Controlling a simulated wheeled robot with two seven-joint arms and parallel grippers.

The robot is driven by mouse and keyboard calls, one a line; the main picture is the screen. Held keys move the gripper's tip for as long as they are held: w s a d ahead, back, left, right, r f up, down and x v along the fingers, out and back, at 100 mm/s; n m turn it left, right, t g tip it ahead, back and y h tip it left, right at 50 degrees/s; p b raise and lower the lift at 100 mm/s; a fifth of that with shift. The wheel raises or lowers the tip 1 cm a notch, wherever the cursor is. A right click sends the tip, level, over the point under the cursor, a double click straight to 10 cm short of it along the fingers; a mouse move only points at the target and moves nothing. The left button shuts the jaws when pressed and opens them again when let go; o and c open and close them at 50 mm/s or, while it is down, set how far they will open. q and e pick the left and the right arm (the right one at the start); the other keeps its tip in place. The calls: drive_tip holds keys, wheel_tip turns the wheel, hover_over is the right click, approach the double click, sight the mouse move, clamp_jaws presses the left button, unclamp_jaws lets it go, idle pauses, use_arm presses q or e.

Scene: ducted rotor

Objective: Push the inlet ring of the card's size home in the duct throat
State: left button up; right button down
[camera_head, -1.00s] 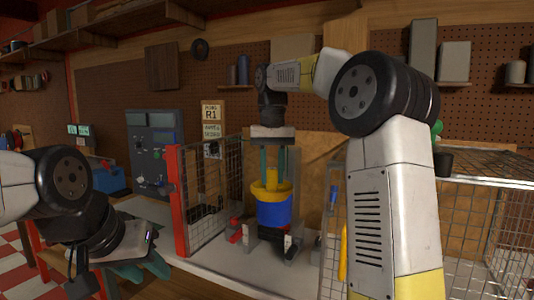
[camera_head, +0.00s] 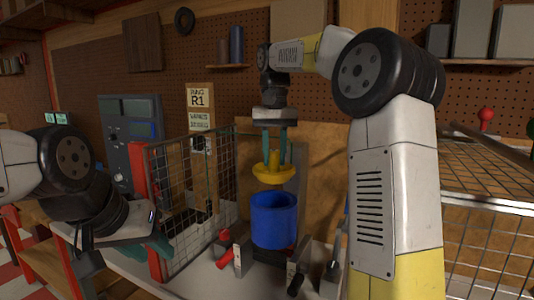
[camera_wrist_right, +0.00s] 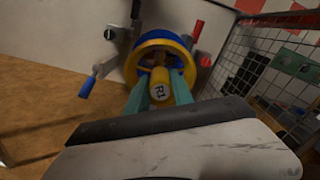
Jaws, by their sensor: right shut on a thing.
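The yellow inlet ring (camera_head: 272,172) hangs just above the blue duct (camera_head: 273,222), with a small gap between them. My right gripper (camera_head: 274,150) is shut on the ring's yellow hub, pointing down. In the right wrist view the hub (camera_wrist_right: 162,88) reads R1 between the teal fingers, and the blue duct rim (camera_wrist_right: 158,38) shows past the ring. The duct stands upright with its mouth open. The card (camera_head: 200,98) on the post behind also reads R1. My left gripper (camera_head: 160,246) is at the lower left, away from the duct; its jaw opening is unclear.
Toggle clamps with red (camera_head: 226,258) and black (camera_head: 296,284) handles surround the duct's base. A wire mesh panel (camera_head: 195,185) with a red post stands left of it. Another mesh cage (camera_head: 490,235) is at the right. A grey control panel (camera_head: 130,140) stands behind.

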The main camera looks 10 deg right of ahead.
sight(274, 168)
drive_tip(key=shift+r, duration=0.25)
drive_tip(key=shift+s+f, duration=0.1)
drive_tip(key=shift+f, duration=2.7)
drive_tip(key=shift+f, duration=0.25)
drive_tip(key=shift+f, duration=1.05)
drive_tip(key=c, duration=1)
unclamp_jaws()
